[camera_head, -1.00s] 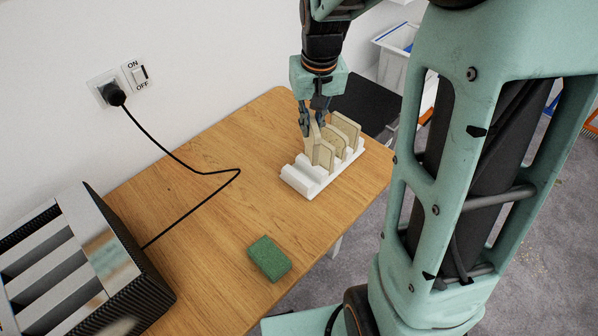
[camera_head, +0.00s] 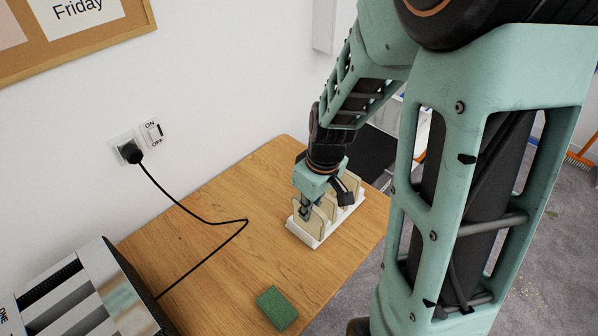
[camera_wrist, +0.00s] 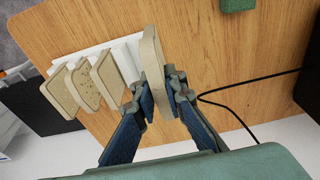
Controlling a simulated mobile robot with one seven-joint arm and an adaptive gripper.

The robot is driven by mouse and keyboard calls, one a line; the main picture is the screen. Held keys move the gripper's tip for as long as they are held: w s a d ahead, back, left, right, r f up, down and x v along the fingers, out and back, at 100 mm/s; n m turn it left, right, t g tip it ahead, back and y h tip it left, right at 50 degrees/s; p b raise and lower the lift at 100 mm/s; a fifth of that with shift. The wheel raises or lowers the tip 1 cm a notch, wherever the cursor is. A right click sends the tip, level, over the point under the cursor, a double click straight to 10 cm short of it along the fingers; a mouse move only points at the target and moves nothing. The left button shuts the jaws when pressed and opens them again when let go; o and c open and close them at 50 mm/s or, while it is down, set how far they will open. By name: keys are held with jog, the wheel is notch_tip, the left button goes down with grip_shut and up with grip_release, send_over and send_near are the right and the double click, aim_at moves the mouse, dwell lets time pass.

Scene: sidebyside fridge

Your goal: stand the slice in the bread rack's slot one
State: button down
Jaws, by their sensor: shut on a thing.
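The white bread rack (camera_head: 316,240) stands on the wooden table, partly hidden by my arm. It also shows in the wrist view (camera_wrist: 45,118). Several bread slices (camera_wrist: 84,87) stand in its slots. My gripper (camera_head: 305,212) is at the rack's near-left end, pointing down. In the wrist view, its fingertips (camera_wrist: 162,88) are shut on one pale slice (camera_wrist: 153,55), held upright on edge beside the rack's end, apart from the other slices. I cannot tell whether its lower edge is seated in a slot.
A green sponge (camera_head: 276,308) lies nearer on the table. A toaster (camera_head: 85,295) stands at the lower left, and a black cord (camera_head: 190,205) runs from it to the wall socket (camera_head: 128,150). Table around the sponge is clear.

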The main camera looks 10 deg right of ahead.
jog(key=shift+w+d+f+b, duration=0.35)
jog(key=shift+w+f+b, duration=0.75)
jog(key=shift+f, duration=0.6)
jog(key=shift+w+d+f+b, duration=0.3)
jog(key=shift+w+f+b, duration=0.5)
jog(key=shift+w+f, duration=0.7)
jog(key=shift+w+d+f+b, duration=0.35)
jog(key=shift+w+f+b, duration=0.65)
jog(key=shift+f, duration=0.85)
jog(key=shift+f, duration=0.2)
jog(key=c, duration=2)
grip_release()
jog(key=shift+r, duration=0.15)
jog(key=r, duration=0.4)
jog(key=s+r, duration=0.1)
jog(key=r, duration=0.3)
jog(key=d+r, duration=0.1)
jog(key=r, duration=0.3)
jog(key=shift+s, duration=0.25)
